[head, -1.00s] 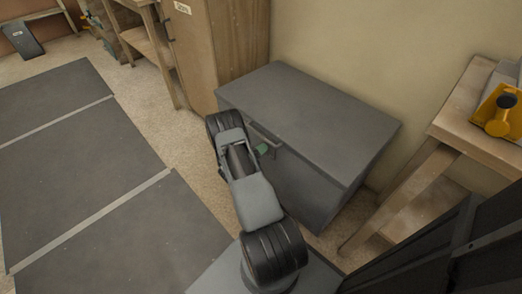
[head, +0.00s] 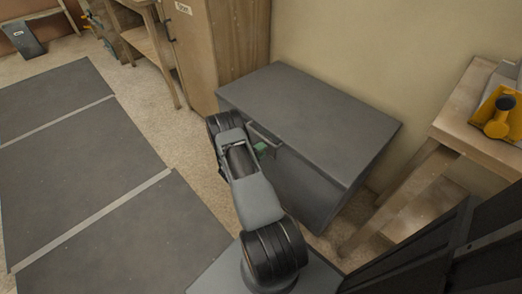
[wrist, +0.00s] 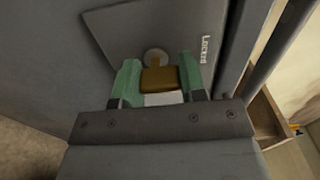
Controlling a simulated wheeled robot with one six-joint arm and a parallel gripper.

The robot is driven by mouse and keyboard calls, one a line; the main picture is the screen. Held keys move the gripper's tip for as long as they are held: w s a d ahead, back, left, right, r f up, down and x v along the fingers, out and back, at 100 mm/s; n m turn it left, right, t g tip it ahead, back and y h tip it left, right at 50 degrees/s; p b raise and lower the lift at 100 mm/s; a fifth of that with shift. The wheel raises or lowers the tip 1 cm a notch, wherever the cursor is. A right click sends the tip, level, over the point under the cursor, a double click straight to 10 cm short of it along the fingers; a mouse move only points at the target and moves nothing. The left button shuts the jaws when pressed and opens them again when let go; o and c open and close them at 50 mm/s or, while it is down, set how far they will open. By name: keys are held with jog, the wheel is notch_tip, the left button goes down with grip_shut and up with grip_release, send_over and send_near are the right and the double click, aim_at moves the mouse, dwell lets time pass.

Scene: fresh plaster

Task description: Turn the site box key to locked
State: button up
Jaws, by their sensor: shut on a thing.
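The site box (head: 310,115) is a dark grey chest with its lid down, standing against the wall in the head view. In the wrist view, a brass-coloured key (wrist: 160,79) sits at a round lock (wrist: 156,57) on a grey plate on the box front (wrist: 130,30). The word "Locked" is printed on the plate, to the right of the lock. My gripper (wrist: 160,82) has green fingers, one on each side of the key head, and is shut on it. In the head view my arm hides the key, and only a bit of green finger shows.
A handle bar (head: 264,134) is on the box front, close to my arm. A wooden bench (head: 465,125) with a yellow tool (head: 497,112) stands at right. A wooden cabinet (head: 205,50) stands behind left. Dark floor mats (head: 120,225) lie clear at left.

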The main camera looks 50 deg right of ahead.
dwell(0.3)
jog(key=o, duration=0.9)
jog(key=shift+o, duration=0.2)
jog(key=w+a+p, duration=0.1)
jog(key=a+p, duration=0.1)
jog(key=a, duration=1.1)
jog(key=shift+a, duration=0.4)
